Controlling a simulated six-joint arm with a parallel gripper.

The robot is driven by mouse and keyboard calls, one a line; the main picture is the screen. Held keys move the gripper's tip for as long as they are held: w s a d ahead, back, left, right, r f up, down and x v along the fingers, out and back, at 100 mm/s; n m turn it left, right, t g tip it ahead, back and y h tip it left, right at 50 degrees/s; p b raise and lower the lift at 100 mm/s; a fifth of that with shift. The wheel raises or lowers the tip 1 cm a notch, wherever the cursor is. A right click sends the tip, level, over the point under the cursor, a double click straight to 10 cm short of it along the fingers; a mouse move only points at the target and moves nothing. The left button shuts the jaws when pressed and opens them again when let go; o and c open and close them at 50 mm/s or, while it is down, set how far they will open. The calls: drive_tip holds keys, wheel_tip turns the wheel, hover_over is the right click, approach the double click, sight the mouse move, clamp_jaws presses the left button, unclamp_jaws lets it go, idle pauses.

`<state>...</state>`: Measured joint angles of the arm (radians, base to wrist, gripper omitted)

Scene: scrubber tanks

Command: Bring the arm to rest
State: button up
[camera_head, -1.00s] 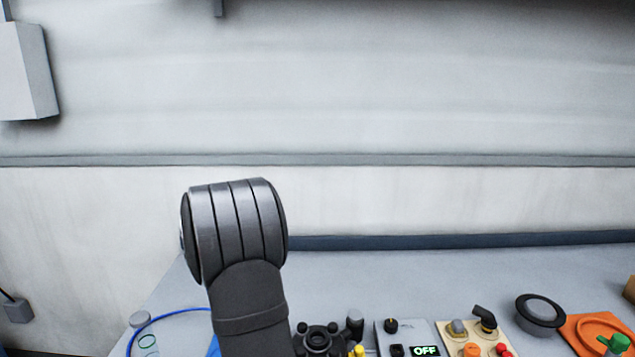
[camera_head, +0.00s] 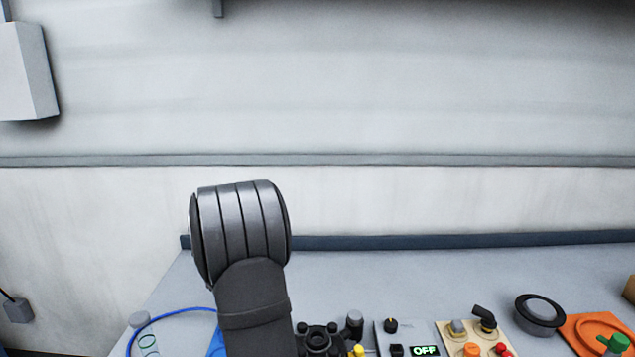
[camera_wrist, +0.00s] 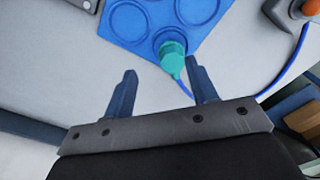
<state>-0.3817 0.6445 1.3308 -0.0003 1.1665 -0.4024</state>
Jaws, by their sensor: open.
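My gripper (camera_wrist: 158,92) shows in the wrist view with its two dark blue fingers spread apart and nothing between them. It is above the grey bench (camera_wrist: 60,65). A teal cap-like piece (camera_wrist: 173,56) on a blue tray (camera_wrist: 215,12) with round recesses lies just beyond the fingertips, close to the right finger in the picture. I cannot tell the gap between them. In the head view my dark arm link (camera_head: 240,235) rises at the lower middle, and the gripper itself is out of that view.
The back of the bench (camera_head: 400,270) is clear.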

drive_tip(key=s+d+r, duration=0.2)
drive_tip(key=d+r, duration=0.4)
drive_tip(key=d, duration=0.4)
drive_tip(key=s+d+f+m, duration=0.1)
drive_tip(key=s+d+m, duration=0.1)
drive_tip(key=d, duration=0.4)
drive_tip(key=s+d+f+m, duration=0.1)
drive_tip(key=s+d+m, duration=0.1)
drive_tip(key=s+d, duration=0.2)
drive_tip(key=shift+s+d, duration=0.35)
drive_tip(key=shift+d, duration=0.55)
drive_tip(key=o, duration=1)
drive_tip(key=shift+r, duration=0.25)
drive_tip(key=shift+o, duration=0.2)
wheel_tip(320, 180, up, 11)
drive_tip(key=m, duration=0.5)
wheel_tip(320, 180, down, 10)
drive_tip(key=shift+r, duration=0.2)
